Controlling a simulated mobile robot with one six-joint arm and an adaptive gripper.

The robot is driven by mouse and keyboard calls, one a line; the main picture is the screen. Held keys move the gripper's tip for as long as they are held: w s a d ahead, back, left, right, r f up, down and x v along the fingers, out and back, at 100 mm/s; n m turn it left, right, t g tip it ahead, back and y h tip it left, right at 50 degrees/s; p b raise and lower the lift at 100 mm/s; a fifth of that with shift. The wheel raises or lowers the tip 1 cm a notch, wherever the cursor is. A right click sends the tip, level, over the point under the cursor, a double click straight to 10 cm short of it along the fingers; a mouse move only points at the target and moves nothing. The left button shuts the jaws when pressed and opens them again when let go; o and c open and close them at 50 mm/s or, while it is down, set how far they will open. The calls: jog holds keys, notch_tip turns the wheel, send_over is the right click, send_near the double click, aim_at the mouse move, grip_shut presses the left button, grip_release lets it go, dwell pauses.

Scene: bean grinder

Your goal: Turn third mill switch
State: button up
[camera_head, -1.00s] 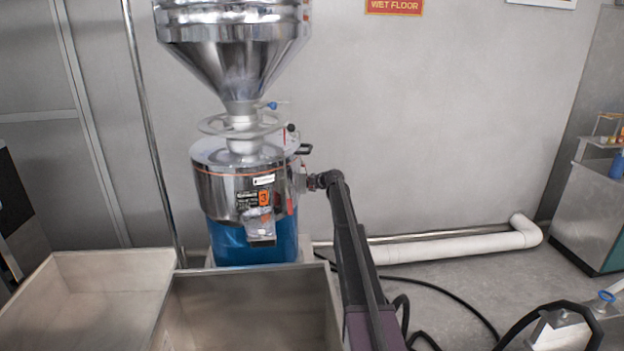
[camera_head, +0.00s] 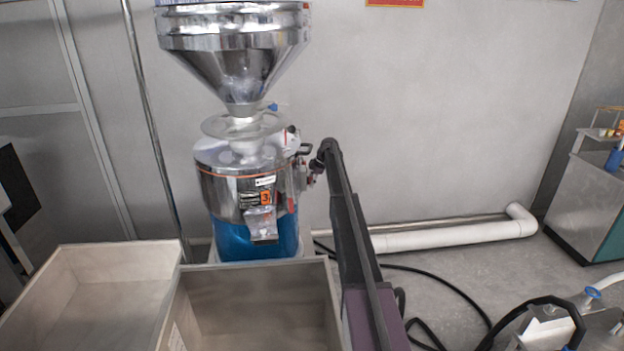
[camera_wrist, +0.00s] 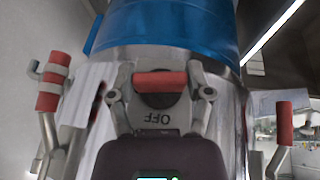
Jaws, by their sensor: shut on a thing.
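The third mill (camera_head: 242,195) has a steel body marked with an orange 3 above a blue lower part. Its switch (camera_wrist: 160,80) has a red bar handle on a dark round base, above a grey plate reading OFF, upside down in the wrist view. The bar lies level across that picture. My gripper (camera_wrist: 162,88) has its two fingers closed in on the switch from both sides. In the head view my gripper (camera_head: 312,174) is at the mill's right side, small and partly blurred, and the switch cannot be made out clearly.
In the wrist view, red-gripped levers stand left (camera_wrist: 48,85) and right (camera_wrist: 285,123) of the switch. A steel hopper (camera_head: 235,50) tops the mill. Open bins (camera_head: 255,268) stand in front. A white pipe (camera_head: 440,238) and black cables lie on the floor to the right.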

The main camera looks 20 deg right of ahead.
jog(key=shift+s+g, duration=0.1)
jog(key=shift+g, duration=0.7)
jog(key=shift+s+a, duration=0.1)
jog(key=o, duration=1.1)
jog(key=shift+f, duration=0.1)
jog(key=shift+o, duration=0.3)
jog(key=shift+y, duration=0.3)
